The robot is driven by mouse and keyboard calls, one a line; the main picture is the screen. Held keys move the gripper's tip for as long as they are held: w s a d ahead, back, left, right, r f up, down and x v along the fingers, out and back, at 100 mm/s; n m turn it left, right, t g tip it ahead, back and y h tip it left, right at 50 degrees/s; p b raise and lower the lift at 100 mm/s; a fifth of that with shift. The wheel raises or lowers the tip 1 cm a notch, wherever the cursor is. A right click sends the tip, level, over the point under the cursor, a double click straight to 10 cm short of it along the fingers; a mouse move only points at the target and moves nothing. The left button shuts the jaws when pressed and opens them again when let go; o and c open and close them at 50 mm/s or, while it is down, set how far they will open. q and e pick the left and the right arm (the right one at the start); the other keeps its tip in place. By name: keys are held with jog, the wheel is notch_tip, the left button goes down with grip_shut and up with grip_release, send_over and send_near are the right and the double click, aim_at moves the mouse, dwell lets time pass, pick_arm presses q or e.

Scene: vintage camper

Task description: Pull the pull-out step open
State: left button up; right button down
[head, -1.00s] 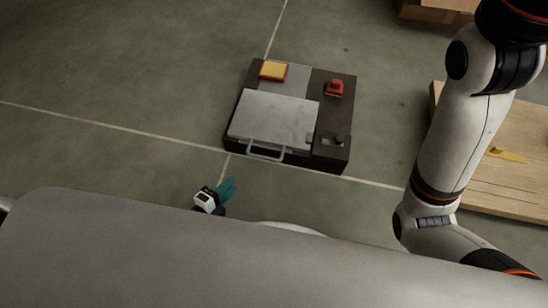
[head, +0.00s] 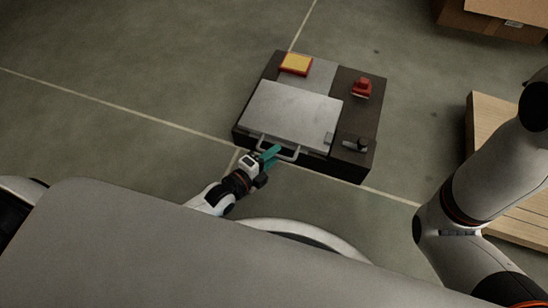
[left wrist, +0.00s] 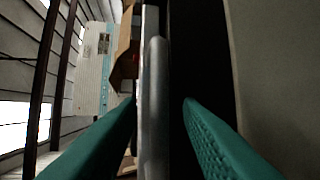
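The pull-out step is the light grey panel (head: 290,115) in a dark, low unit (head: 362,120) on the floor in the head view. A grey bar handle (head: 290,157) sticks out from its near edge. My left gripper (head: 272,153) is at this handle, its teal fingers overlapping it. In the left wrist view the handle bar (left wrist: 156,110) runs upright between the two spread fingers (left wrist: 162,110). It lies closer to the left finger, and a gap shows to the right finger. My right arm is at the right of the head view; its gripper is out of frame.
The unit's top carries a yellow pad with a red rim (head: 296,64), a red knob-like part (head: 361,88) and a small dark latch (head: 355,145). A wooden pallet-like board (head: 485,115) and a cardboard box (head: 490,20) lie to the right. Floor left of the unit is clear.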

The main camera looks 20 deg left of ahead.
pick_arm(q)
jog(key=shift+w+d, duration=0.25)
jog(key=shift+w, duration=0.2)
grip_shut()
jog(key=shift+s+a, duration=0.1)
